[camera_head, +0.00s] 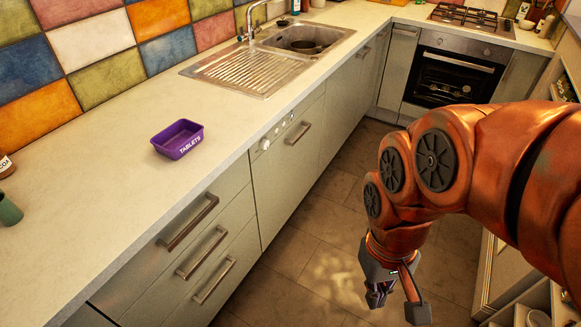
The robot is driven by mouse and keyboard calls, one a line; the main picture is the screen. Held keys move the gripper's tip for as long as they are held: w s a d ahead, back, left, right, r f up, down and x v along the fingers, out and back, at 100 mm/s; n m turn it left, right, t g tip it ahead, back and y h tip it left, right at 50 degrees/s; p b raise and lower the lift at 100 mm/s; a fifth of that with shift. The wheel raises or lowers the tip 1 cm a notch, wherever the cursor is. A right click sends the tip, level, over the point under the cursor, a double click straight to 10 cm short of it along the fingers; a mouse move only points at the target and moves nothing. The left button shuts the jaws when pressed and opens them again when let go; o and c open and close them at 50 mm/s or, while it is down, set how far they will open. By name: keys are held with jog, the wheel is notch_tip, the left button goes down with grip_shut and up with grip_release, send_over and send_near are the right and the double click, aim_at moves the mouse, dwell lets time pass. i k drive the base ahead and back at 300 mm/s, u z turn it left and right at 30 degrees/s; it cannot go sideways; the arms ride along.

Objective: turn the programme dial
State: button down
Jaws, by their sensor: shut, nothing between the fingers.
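The programme dial (265,144) is a small round pale knob on the front panel of the dishwasher (285,185), just under the counter edge. The panel also carries several small buttons and a grey bar handle (298,133) to the right of the dial. The dial's marking is too small to read. My gripper (377,299) hangs low over the floor at the lower right, pointing down. It is shut and empty, well apart from the dial. My orange arm comes in from the right edge.
A purple tablets box (178,140) stands on the counter (105,190) above the drawers (195,250). A sink (300,38) and an oven (455,75) are farther back. Open floor (310,240) lies between the dishwasher and my gripper.

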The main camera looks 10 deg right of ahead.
aim_at(264, 143)
jog(key=u, duration=0.05)
jog(key=k, duration=1)
jog(key=u, duration=0.8)
jog(key=i, duration=1.4)
jog(key=z, duration=0.25)
